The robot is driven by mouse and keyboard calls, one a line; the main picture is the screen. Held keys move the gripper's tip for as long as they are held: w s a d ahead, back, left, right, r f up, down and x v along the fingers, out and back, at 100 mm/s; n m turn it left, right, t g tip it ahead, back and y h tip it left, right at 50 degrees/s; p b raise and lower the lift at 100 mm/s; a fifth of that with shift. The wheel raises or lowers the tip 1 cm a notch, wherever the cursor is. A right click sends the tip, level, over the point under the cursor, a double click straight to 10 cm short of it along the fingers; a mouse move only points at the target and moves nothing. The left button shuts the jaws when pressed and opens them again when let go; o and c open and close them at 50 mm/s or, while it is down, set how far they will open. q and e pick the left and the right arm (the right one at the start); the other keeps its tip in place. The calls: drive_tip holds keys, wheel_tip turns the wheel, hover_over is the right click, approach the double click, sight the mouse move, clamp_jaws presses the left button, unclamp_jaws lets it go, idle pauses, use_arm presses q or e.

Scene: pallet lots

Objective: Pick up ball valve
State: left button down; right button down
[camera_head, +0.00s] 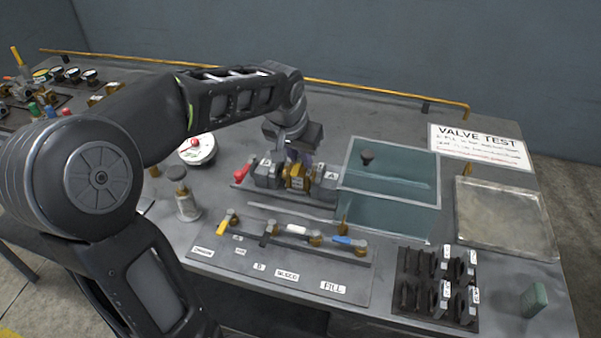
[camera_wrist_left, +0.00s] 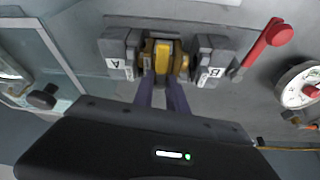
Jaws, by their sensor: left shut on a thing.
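The ball valve (camera_head: 297,183) is a brass-yellow body standing between two dark grey clamp blocks in the head view. In the left wrist view the ball valve (camera_wrist_left: 162,55) sits between the block marked A (camera_wrist_left: 117,52) and the block marked B (camera_wrist_left: 212,58). My left gripper (camera_head: 292,158) reaches down onto it from above, and its two fingers (camera_wrist_left: 163,82) are shut on the valve. The fingers hide part of the valve body. A red lever (camera_wrist_left: 267,42) sticks out beside block B. My right gripper does not show.
A clear water tank (camera_head: 392,185) stands right of the clamp. A round gauge (camera_head: 197,149) and a small bottle (camera_head: 187,205) are at left. A panel with coloured handles (camera_head: 285,255) lies in front. A dark rack (camera_head: 437,287) and an empty tray (camera_head: 505,217) are at right.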

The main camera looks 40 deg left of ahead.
use_arm(q)
drive_tip(key=shift+r, duration=0.1)
wheel_tip(320, 180, up, 10)
idle(0.5)
idle(0.5)
